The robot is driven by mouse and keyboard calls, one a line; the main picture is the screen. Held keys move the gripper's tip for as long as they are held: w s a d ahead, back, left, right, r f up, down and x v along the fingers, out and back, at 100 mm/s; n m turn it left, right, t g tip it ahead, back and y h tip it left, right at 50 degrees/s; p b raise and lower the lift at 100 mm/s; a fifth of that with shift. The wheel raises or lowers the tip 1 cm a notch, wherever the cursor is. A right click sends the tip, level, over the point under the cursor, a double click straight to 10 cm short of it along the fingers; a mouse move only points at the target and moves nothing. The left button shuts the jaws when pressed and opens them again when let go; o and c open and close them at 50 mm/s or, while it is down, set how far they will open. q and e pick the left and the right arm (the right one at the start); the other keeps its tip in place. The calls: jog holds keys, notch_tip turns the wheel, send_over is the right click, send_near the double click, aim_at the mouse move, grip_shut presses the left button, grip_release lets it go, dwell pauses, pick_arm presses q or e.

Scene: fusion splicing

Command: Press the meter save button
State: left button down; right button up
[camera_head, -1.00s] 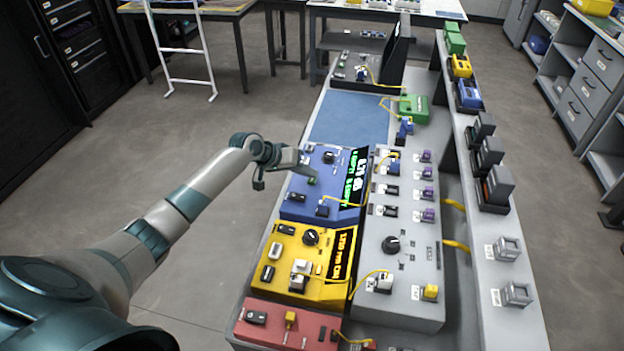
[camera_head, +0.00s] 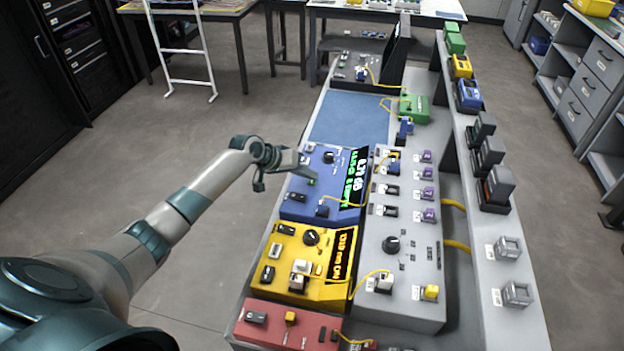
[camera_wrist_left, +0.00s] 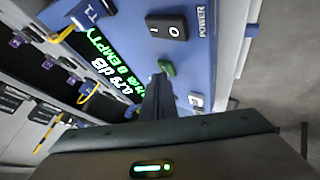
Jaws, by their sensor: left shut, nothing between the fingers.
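The blue meter (camera_head: 296,206) stands on the bench in the head view, with a lit display (camera_head: 354,178) of green and white text. The wrist view shows its blue face (camera_wrist_left: 183,52), and the display (camera_wrist_left: 112,68) reads 0.79 dB with an EMPTY line. A green button (camera_wrist_left: 166,68) sits on that face, near a black rocker switch marked POWER (camera_wrist_left: 166,27) and a white button (camera_wrist_left: 196,100). My left gripper (camera_head: 312,174) is shut and empty; its fingertips (camera_wrist_left: 159,78) are right at the green button. I cannot tell whether they touch it. My right gripper is out of view.
A yellow box (camera_head: 284,279) and a red box (camera_head: 270,335) stand nearer on the bench. A grey panel (camera_head: 405,290) with switches and yellow cables is to the right. A blue mat (camera_head: 350,118) lies clear beyond the meter.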

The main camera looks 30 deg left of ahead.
aim_at(308, 182)
pick_arm(q)
jog(key=shift+r, duration=0.1)
jog(key=shift+r+p, duration=0.75)
jog(key=shift+p, duration=0.1)
jog(key=shift+r+p, duration=2.25)
jog(key=shift+r, duration=0.3)
jog(key=shift+f, duration=0.1)
